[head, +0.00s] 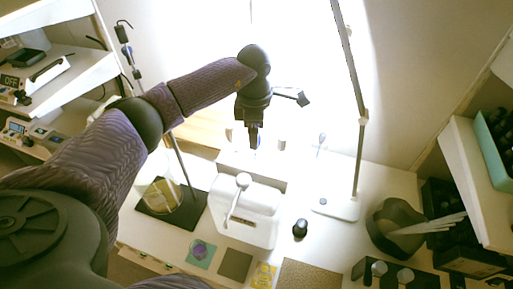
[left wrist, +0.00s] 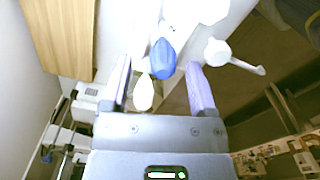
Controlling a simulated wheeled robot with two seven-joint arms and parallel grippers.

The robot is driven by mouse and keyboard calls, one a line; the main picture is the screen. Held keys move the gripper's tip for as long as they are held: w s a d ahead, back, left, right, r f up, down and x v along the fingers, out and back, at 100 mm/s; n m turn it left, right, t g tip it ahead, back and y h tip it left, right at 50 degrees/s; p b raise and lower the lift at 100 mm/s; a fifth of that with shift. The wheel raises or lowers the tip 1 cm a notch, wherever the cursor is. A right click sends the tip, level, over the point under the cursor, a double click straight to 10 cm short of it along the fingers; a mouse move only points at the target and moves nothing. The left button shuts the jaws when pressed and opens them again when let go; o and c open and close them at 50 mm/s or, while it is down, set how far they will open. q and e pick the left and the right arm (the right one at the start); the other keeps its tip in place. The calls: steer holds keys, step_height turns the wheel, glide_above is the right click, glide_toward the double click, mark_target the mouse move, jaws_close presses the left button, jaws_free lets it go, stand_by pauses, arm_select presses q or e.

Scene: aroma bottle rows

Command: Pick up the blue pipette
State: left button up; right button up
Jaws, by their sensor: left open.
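The blue pipette (left wrist: 162,58) shows its rounded blue bulb in the left wrist view, between the two fingers of my left gripper (left wrist: 158,66). The fingers are open, with gaps on both sides of the bulb. A white pipette (left wrist: 143,92) is just left of it, nearer the left finger. In the head view my left gripper (head: 253,138) points down over the back of the table, and its fingers largely hide the blue pipette. White pipette tops (head: 282,143) show beside it. My right gripper is not in view.
A white holder (head: 265,172) stands below the gripper. A lamp stand (head: 336,208) rises to the right. A flask (head: 163,194) stands left.

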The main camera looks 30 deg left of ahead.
arm_select(q)
step_height(320, 180, down, 3)
steer(key=shift+s+d+f, duration=0.1)
steer(key=shift+d, duration=0.05)
steer(key=c, duration=0.7)
steer(key=shift+c, duration=0.2)
step_height(320, 180, up, 10)
steer(key=shift+r, duration=0.1)
